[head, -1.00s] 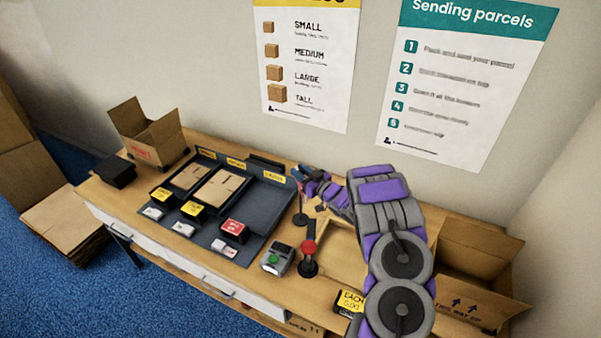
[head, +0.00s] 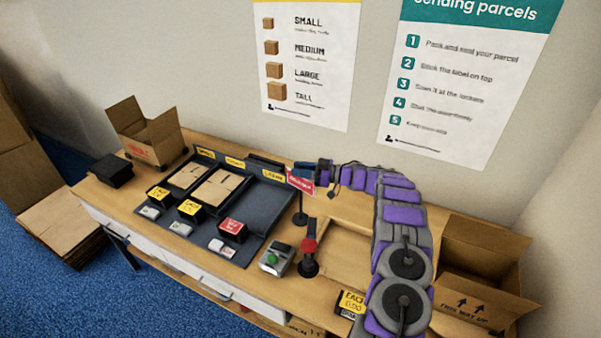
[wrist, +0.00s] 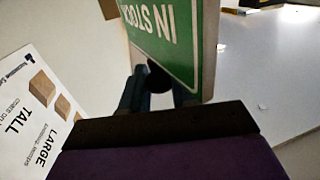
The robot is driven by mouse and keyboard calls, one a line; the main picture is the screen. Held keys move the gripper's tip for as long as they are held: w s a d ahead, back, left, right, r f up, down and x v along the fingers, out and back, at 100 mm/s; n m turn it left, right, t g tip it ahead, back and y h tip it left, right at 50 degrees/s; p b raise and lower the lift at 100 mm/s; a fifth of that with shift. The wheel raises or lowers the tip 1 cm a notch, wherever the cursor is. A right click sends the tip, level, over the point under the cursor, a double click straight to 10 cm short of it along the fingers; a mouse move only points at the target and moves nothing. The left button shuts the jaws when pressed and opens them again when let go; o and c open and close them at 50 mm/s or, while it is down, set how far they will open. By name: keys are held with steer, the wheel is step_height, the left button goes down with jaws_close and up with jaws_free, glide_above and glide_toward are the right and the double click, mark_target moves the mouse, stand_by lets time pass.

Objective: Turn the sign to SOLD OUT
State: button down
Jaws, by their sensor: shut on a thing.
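The sign (head: 300,182) stands on a thin post with a dark round base at the back of the bench. Its red face with pale lettering, too small to read, is toward the head camera. In the wrist view, its green IN STOCK face (wrist: 172,42) appears upside down. My gripper (head: 322,173) is at the sign's right side in the head view. In the wrist view, my gripper (wrist: 158,88) is shut around a dark round part beside the sign's edge; the exact contact is partly hidden.
A red-knobbed lever (head: 309,247) and a grey device with a green button (head: 276,260) stand in front of the sign. A dark tray (head: 255,225) with cartons lies to the left. An open carton (head: 475,275) stands at the right; posters hang on the wall behind.

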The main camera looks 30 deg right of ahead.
steer(key=shift+w+d+r+n+g+y+b, duration=0.1)
steer(key=shift+n+g+y+b, duration=0.25)
steer(key=shift+n+g+y, duration=0.2)
steer(key=shift+r+n+g+y, duration=0.25)
steer(key=shift+n+g, duration=0.1)
steer(key=shift+g, duration=0.1)
steer(key=c, duration=1.3)
jaws_free()
steer(key=o, duration=0.3)
steer(key=shift+d+f, duration=0.15)
steer(key=shift+o, duration=0.2)
